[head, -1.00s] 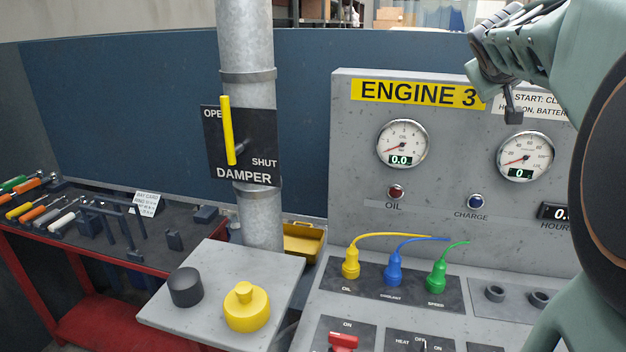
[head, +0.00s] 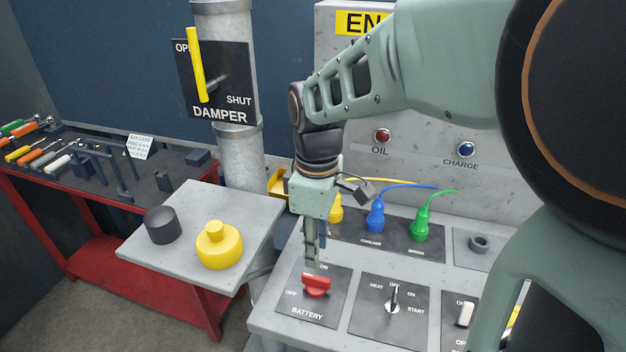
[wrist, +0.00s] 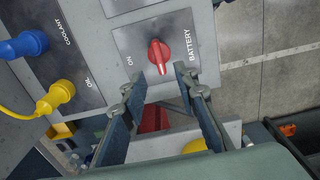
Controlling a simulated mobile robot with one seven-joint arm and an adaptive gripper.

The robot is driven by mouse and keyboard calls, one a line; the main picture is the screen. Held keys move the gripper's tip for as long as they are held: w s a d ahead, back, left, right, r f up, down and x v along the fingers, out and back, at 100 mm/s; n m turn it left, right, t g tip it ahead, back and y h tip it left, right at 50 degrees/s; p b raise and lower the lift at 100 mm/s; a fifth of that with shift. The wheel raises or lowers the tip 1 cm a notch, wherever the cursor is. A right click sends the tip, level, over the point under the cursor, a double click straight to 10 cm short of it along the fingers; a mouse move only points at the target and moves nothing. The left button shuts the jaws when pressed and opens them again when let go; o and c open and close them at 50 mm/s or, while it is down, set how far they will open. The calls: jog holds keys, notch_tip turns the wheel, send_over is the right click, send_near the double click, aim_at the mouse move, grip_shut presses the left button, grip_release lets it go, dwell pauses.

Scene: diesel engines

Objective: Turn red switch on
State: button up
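The red switch (head: 317,285) sits on the dark BATTERY plate (head: 309,309) at the front left of the console. ON is printed above it and OFF to its left. Its handle lies crosswise, roughly in line with OFF rather than ON. My gripper (head: 311,255) points down just above and behind the switch in the head view. In the wrist view the red switch (wrist: 159,54) is just beyond the gap between my two fingertips (wrist: 157,82). The fingers are spread apart with nothing between them. No contact with the switch shows.
A HEAT/START key switch (head: 394,300) is right of the battery plate. Yellow, blue (head: 376,217) and green (head: 420,222) plugs with cables stand behind. A side plate (head: 262,215) carries a yellow button (head: 219,246) and black knob (head: 162,225). The damper lever (head: 197,65) is farther back.

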aim_at(316, 277)
notch_tip(316, 277, down, 10)
jog(key=shift+r+b, duration=0.25)
jog(key=shift+b, duration=0.05)
grip_shut()
